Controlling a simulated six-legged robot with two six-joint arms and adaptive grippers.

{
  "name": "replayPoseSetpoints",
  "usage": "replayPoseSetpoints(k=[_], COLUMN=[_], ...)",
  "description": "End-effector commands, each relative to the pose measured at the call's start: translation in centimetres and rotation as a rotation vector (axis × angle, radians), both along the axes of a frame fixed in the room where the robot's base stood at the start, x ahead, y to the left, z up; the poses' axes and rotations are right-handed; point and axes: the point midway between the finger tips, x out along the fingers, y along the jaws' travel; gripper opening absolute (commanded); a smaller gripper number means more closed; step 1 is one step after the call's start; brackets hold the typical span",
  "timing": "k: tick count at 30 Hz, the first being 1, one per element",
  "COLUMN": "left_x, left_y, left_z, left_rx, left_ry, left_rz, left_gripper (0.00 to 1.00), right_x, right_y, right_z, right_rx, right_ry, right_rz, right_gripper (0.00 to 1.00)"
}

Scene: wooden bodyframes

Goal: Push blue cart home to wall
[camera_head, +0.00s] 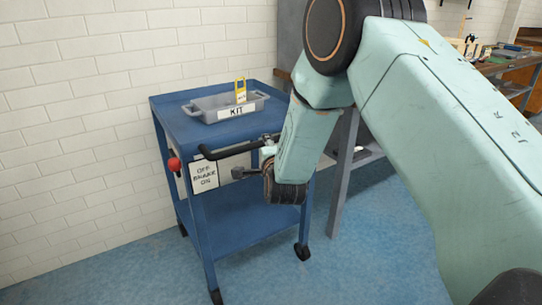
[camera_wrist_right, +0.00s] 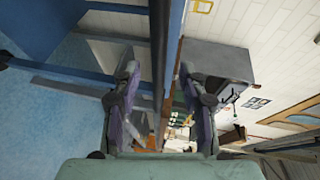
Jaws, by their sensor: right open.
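The blue cart (camera_head: 245,222) stands upright on the floor, close to the white brick wall (camera_head: 80,110); I cannot tell the exact gap. Its black handle (camera_head: 222,152) sticks out from the near side. A sign (camera_head: 204,177) reading OFF, BRAKE, ON hangs there, with a red knob (camera_head: 174,164) at its upper left. My right gripper (camera_head: 262,163) is at the handle's right part, partly hidden by my wrist. In the right wrist view its fingers (camera_wrist_right: 158,78) are open, with a dark bar (camera_wrist_right: 160,45), apparently the handle, between them. My left gripper is out of view.
A grey tray (camera_head: 205,106) marked KIT, holding a yellow item (camera_head: 240,90), sits on the cart top. A grey cabinet or bench with a leg (camera_head: 343,180) stands close to the cart's right side. A wooden workbench is at the far right. Blue floor in front is clear.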

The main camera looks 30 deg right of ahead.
Motion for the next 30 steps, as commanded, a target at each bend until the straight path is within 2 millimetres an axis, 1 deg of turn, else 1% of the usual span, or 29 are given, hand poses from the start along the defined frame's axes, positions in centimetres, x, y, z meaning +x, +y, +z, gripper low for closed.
replayPoseSetpoints(k=[1, 6, 12, 16, 30], left_x=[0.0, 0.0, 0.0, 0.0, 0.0], left_y=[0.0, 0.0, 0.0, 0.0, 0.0], left_z=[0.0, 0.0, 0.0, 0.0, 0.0], left_rx=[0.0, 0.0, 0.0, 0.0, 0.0], left_ry=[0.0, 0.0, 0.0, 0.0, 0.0], left_rz=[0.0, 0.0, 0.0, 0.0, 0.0], left_gripper=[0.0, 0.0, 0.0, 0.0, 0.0], right_x=[-0.8, -3.1, -4.7, -5.0, -4.9], right_y=[0.3, 1.1, 1.6, 1.6, 1.6], right_z=[0.2, 0.7, 1.0, 1.0, 1.0], right_rx=[0.0, -0.001, 0.0, -0.001, -0.005], right_ry=[0.001, 0.0, -0.001, -0.002, 0.001], right_rz=[0.001, 0.0, 0.0, 0.0, 0.001], right_gripper=[0.43, 0.43, 0.43, 0.43, 0.43])
